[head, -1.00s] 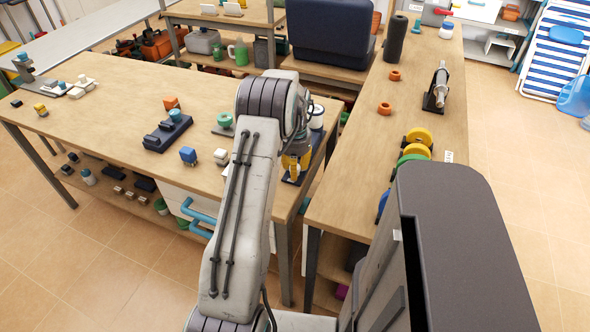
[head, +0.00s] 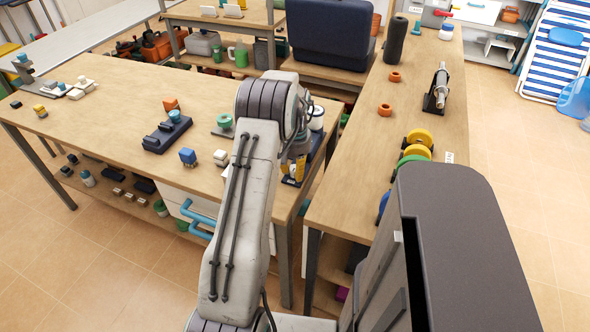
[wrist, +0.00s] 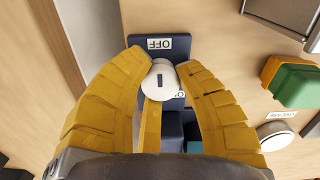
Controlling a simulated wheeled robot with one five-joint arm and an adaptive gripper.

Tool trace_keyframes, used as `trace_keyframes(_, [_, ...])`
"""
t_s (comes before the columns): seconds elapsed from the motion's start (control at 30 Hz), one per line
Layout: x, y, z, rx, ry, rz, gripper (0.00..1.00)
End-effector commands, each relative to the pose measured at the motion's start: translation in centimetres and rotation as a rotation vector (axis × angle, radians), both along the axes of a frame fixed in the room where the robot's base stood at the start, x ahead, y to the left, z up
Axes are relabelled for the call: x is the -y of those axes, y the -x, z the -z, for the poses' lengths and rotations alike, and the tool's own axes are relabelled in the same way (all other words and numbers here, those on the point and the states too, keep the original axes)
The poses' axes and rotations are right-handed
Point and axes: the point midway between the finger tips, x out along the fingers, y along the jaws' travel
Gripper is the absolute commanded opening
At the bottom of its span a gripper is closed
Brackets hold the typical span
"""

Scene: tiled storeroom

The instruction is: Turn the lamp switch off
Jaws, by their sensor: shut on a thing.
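The lamp switch is a dark blue plate (wrist: 140,43) with a pale round knob (wrist: 158,80) that has a short dark mark on its face. An upside-down OFF label (wrist: 158,43) is on the plate beyond the knob. A second label (wrist: 181,94) is partly hidden beside the knob. My gripper (wrist: 163,66) has its yellow fingers closed on the knob from both sides. In the head view my gripper (head: 297,166) is at the right end of the left bench, partly hidden by my arm. The knob is hidden there.
A green and orange block (wrist: 292,82) and a white round piece (wrist: 275,136) are right of the switch in the wrist view. The wooden bench (head: 110,100) holds several small devices, including a dark blue block (head: 168,134). A second bench (head: 365,140) stands to the right across a narrow gap.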

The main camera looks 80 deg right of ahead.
Motion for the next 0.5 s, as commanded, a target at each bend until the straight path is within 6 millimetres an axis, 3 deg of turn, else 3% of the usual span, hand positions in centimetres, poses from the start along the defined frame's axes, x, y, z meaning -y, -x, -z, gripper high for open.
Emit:
trace_keyframes(0.27, [-0.31,-0.08,0.24,0.000,-0.011,-0.003,0.00])
trace_keyframes(0.3, [-0.31,-0.08,0.24,0.000,-0.011,-0.002,0.32])
trace_keyframes(0.5, [-0.20,-0.04,0.16,0.000,-0.007,-0.001,0.50])
